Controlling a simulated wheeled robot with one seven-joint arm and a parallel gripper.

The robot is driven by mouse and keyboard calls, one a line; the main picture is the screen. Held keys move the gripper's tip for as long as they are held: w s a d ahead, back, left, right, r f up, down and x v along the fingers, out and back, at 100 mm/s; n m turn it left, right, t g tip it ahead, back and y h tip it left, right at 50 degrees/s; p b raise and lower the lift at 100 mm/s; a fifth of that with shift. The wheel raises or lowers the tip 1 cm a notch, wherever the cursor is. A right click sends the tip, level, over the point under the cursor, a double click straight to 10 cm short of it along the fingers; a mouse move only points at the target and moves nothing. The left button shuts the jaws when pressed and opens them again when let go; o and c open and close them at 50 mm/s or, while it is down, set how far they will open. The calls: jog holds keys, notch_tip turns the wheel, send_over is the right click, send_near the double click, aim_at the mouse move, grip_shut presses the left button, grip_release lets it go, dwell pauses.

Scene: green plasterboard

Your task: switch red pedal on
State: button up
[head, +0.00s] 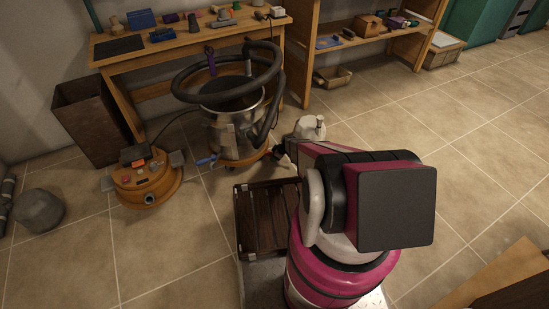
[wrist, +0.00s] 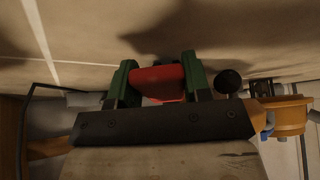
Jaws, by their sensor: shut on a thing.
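The red pedal (wrist: 158,82) shows in the wrist view as a rounded red piece between two green fingers. My gripper (wrist: 156,78) is shut on it, with a finger on each side. In the head view, my gripper (head: 279,154) is low by the right side of a steel canister (head: 232,132) with an orange base. The pedal is hard to make out there, behind my gripper and arm. A blue pedal (head: 207,161) sticks out on the left of that base. I cannot tell the red pedal's on or off position.
An orange round unit (head: 147,184) with a hose port stands left on the tiles. A black hose (head: 267,72) loops over the canister. A dark slatted crate (head: 247,225) is close to my arm. A workbench (head: 175,40) stands behind. Floor on the right is clear.

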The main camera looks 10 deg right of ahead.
jog(key=o, duration=1.3)
jog(key=v, duration=1.1)
jog(key=s+a+r+m+g+h, duration=0.1)
jog(key=s+r+m, duration=0.3)
jog(key=s+r, duration=0.5)
jog(key=s+a+r+m+g+h, duration=0.1)
jog(key=s+r+m, duration=0.3)
jog(key=s+r, duration=0.6)
jog(key=s+a+r+m+h, duration=0.2)
jog(key=s+r, duration=0.8)
jog(key=r, duration=1.4)
jog(key=shift+a+r+m+g+h, duration=0.1)
jog(key=shift+a+m+g+h, duration=0.1)
jog(key=shift+m+h, duration=0.35)
jog(key=shift+a+m+g+h, duration=0.1)
jog(key=shift+m+g+h, duration=0.15)
jog(key=shift+m, duration=0.5)
